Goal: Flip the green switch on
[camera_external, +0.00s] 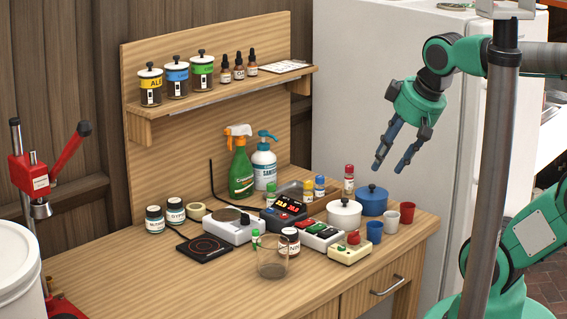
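A white switch box (321,238) with small coloured switches stands on the wooden table, between the black-topped device with a red display and the cream box with a red button. Its switches look red, green and dark, but they are too small to tell which way each is set. My gripper (389,168) is open and empty, with its two blue fingers pointing down. It hangs in the air above the right part of the table, up and to the right of the switch box, touching nothing.
A white pot (344,216), a blue pot (372,201), a red cup (407,212) and a blue cup (374,232) stand below my gripper. The cream box (349,250) and a glass beaker (272,265) are close to the switch box. The table's front left is clear.

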